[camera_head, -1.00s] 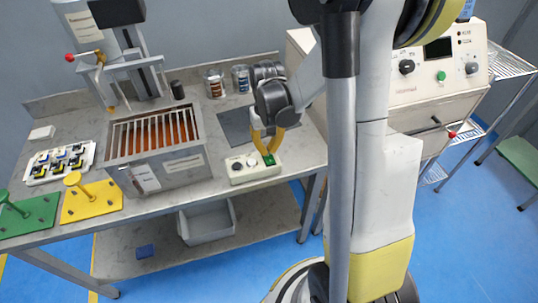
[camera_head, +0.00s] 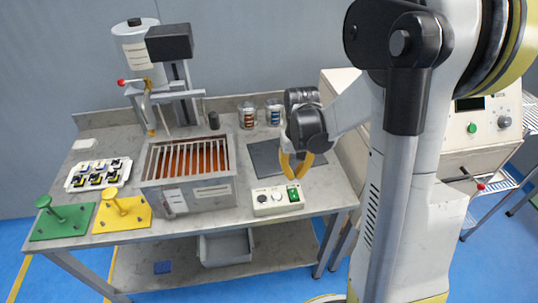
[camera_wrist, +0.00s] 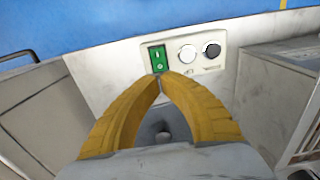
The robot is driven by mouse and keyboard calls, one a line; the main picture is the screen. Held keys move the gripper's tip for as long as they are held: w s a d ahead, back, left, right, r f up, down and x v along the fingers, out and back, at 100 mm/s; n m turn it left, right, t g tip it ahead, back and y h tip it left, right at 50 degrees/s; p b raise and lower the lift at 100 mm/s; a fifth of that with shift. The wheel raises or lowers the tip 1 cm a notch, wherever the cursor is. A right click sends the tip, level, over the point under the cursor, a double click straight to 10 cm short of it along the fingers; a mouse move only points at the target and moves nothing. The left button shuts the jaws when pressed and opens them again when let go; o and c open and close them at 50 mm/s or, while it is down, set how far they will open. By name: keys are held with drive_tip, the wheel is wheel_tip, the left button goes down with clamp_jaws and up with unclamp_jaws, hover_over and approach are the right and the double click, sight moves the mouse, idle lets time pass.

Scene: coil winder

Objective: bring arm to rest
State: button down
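My gripper (camera_head: 294,176) has yellow fingers whose tips meet, with nothing between them. It points down just above and behind the green rocker switch (camera_head: 293,193) on a small cream control box (camera_head: 268,207) near the table's front edge. In the head view a small gap shows between the tips and the switch. In the wrist view the fingertips (camera_wrist: 163,80) appear just below the green switch (camera_wrist: 158,58), beside a white knob and a black knob.
A metal vat (camera_head: 200,200) with a grate over reddish-brown contents stands left of the box. A dark mat (camera_head: 268,152) and jars with coloured contents (camera_head: 247,116) lie behind. Green (camera_head: 60,222) and yellow (camera_head: 120,212) stands are at front left. A large machine (camera_head: 350,130) is right.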

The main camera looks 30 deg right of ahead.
drive_tip(key=s+a+r+n+t, duration=0.1)
drive_tip(key=s+a+r+t, duration=0.2)
drive_tip(key=s+a+r, duration=0.2)
drive_tip(key=s+a+r+n+t, duration=0.2)
drive_tip(key=s+a+r+t, duration=0.2)
drive_tip(key=a+r, duration=0.4)
drive_tip(key=v, duration=0.3)
drive_tip(key=shift+a, duration=0.25)
